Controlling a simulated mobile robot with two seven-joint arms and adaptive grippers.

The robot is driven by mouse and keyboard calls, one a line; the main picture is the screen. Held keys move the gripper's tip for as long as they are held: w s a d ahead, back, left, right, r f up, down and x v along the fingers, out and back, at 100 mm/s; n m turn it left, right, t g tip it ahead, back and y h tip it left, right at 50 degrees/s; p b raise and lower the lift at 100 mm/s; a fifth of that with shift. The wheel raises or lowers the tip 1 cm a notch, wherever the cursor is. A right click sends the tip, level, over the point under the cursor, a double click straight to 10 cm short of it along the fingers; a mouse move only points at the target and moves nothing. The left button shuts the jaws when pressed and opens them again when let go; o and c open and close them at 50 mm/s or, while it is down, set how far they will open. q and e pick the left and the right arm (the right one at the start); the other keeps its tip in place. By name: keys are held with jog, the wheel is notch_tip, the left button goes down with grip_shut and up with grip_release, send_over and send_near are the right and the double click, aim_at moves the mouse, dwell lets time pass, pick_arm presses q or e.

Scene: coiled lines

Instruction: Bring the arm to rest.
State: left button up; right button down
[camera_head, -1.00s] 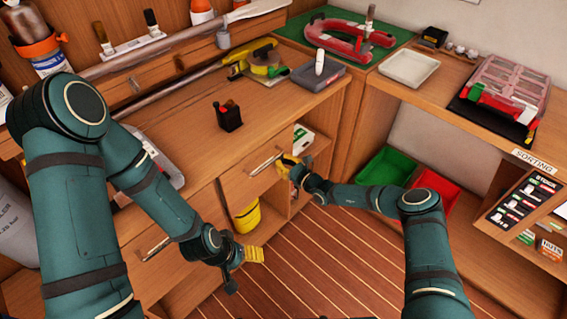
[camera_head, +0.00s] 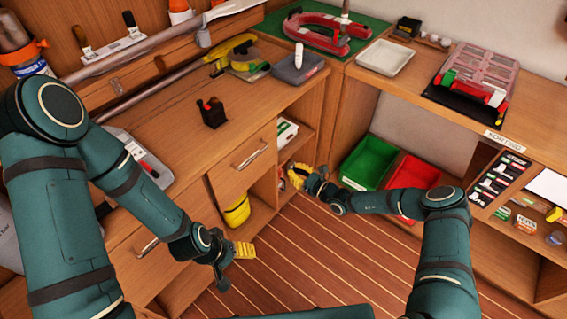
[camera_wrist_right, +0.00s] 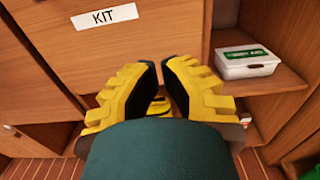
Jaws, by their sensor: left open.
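My left gripper (camera_head: 234,265) hangs at the lower left in the head view, in front of the cabinet and over the striped floor. It is open, with yellow fingers and nothing seen between them. My right gripper (camera_head: 299,175) is in front of the open shelves beside the drawer (camera_head: 243,165). In the right wrist view its two yellow fingers (camera_wrist_right: 158,88) stand apart with a gap between their dark pads, and no held object shows. The drawer front marked KIT (camera_wrist_right: 160,40) is beyond the fingers. My right forearm stretches across the floor area from the lower right.
A white box with a green label (camera_wrist_right: 247,62) sits on the shelf near my right gripper. A yellow bucket (camera_head: 237,211) is in the cabinet below the drawer. Green (camera_head: 367,162) and red (camera_head: 412,184) bins stand under the right bench. The striped floor (camera_head: 310,250) is clear.

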jog(key=shift+v, duration=0.8)
jog(key=s+a+f+n+g+h, duration=0.1)
jog(key=s+a+n+g, duration=0.45)
jog(key=s, duration=0.35)
jog(key=s+a+f+n+g+h, duration=0.1)
jog(key=s+a+n+g, duration=0.3)
jog(key=s+n+g, duration=0.35)
jog(key=s+d+r+n+t+h, duration=0.1)
jog(key=s+d+r+n+h, duration=0.2)
jog(key=s+n, duration=0.3)
jog(key=s+d+r+n+h, duration=0.3)
jog(key=s+d+r+n, duration=0.1)
jog(key=s+d+n, duration=0.1)
jog(key=shift+s+d+n+t+h, duration=0.2)
jog(key=shift+s+n+t+h, duration=0.3)
jog(key=shift+s, duration=0.45)
